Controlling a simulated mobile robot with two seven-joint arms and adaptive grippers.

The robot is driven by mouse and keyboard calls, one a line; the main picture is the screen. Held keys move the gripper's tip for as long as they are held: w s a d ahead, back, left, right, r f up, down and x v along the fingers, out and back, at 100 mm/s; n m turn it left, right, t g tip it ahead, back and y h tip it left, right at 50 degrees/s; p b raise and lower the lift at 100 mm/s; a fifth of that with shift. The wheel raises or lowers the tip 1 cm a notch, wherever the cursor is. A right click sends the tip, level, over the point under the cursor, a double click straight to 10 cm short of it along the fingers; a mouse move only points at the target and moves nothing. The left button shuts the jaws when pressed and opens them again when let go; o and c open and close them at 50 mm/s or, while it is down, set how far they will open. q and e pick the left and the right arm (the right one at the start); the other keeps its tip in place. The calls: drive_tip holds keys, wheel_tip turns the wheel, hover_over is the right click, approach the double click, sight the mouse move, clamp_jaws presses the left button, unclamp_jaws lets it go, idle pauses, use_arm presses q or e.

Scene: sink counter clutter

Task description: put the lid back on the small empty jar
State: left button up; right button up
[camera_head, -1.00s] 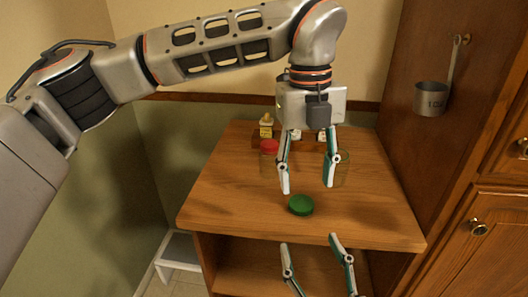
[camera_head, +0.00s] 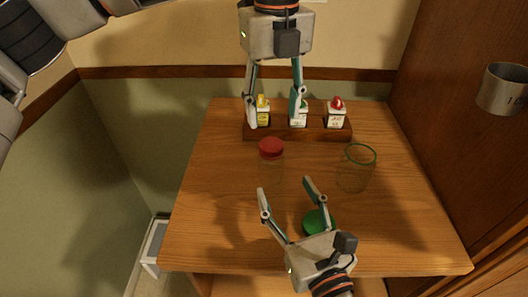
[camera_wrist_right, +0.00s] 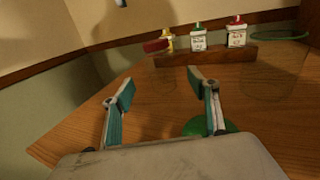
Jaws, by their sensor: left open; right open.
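A green lid (camera_head: 313,226) lies near the front of the wooden counter; a finger of my right gripper partly covers it. An open clear jar with a green rim (camera_head: 361,150) stands upright at the right and looks empty. A clear jar with a red lid (camera_head: 271,147) stands left of it. My right gripper (camera_head: 285,188) is open and empty, above the counter's front. In the right wrist view the lid (camera_wrist_right: 193,127) shows behind the right finger. My left gripper (camera_head: 273,120) is open, in front of the rack at the back.
A wooden rack (camera_head: 300,133) with three small bottles stands at the back. A metal measuring cup (camera_head: 503,90) hangs on the wooden cabinet at the right. The counter's left part is clear. A white stool (camera_head: 154,243) stands below on the left.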

sight(275, 169)
use_arm(q)
drive_tip(key=shift+w+a, duration=0.15)
drive_tip(key=shift+w, duration=0.2)
use_arm(e)
drive_tip(key=shift+w+a, duration=0.15)
drive_tip(key=shift+w, duration=0.2)
use_arm(q)
drive_tip(key=shift+s, duration=0.1)
use_arm(e)
drive_tip(key=shift+s, duration=0.1)
drive_tip(key=shift+x, duration=3.95)
drive_tip(key=shift+c, duration=0.4)
